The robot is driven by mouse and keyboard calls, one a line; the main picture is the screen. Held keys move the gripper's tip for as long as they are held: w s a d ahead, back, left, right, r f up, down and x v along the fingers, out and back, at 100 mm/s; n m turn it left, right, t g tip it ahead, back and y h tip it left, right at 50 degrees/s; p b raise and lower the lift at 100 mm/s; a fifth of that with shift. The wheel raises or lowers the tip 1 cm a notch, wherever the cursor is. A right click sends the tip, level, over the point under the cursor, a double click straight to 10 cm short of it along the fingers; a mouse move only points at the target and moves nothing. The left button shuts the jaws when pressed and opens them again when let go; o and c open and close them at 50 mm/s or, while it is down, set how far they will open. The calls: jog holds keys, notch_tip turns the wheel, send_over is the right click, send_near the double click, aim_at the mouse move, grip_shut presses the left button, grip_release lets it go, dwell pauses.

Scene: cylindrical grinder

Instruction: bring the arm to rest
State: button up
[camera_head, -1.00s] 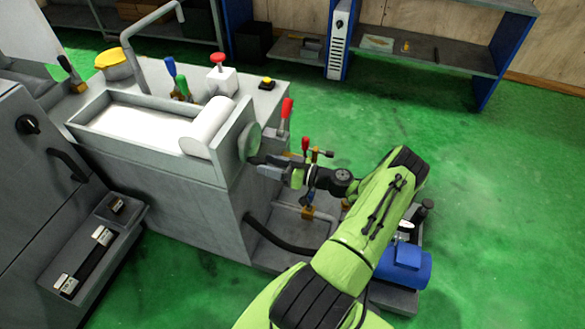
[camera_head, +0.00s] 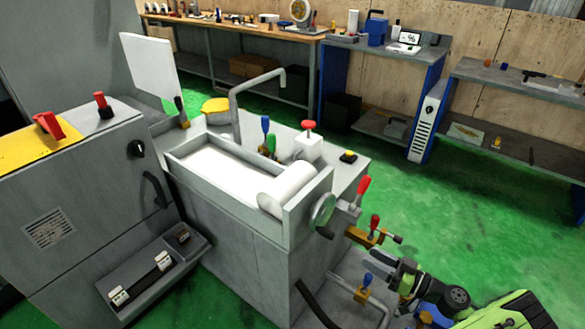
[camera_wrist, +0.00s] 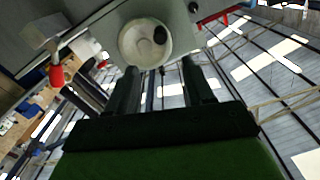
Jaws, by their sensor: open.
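My gripper (camera_wrist: 160,85) shows in the wrist view as two dark fingers standing apart, with nothing seen between them. A pale round disc (camera_wrist: 135,45) with a dark knob is just beyond the fingertips; I cannot tell whether they touch. In the head view my lime-green arm (camera_head: 505,312) is at the lower right, and the dark wrist parts lie beside the grinder's right end.
A red-handled lever (camera_head: 362,188) and a brass-coloured valve (camera_head: 365,237) stick out near my arm. A black curved hose (camera_head: 315,305) hangs at the grinder's side. Blue-sided shelves (camera_head: 435,105) stand at the back. Green floor (camera_head: 475,205) is clear between them and the grinder.

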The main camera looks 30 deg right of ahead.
jog(key=shift+w, duration=0.1)
jog(key=w+a+r+n+g+p, duration=0.1)
jog(key=w+a+r+g+p, duration=0.3)
jog(key=a+r+g, duration=0.45)
jog(key=w+a+r+n+g+p, duration=0.15)
jog(key=w+a+r+g, duration=0.35)
jog(key=a+r, duration=0.55)
jog(key=s+a+r+h+p, duration=0.2)
jog(key=s+a+r+h, duration=0.3)
jog(key=a+r, duration=0.45)
jog(key=s+a+r+m+t+p, duration=0.1)
jog(key=s+r, duration=0.1)
jog(key=s, duration=0.3)
jog(key=s+a+r+m+t+h+p, duration=0.1)
jog(key=s+a+r+m, duration=0.1)
jog(key=s, duration=0.3)
jog(key=shift+r, duration=0.8)
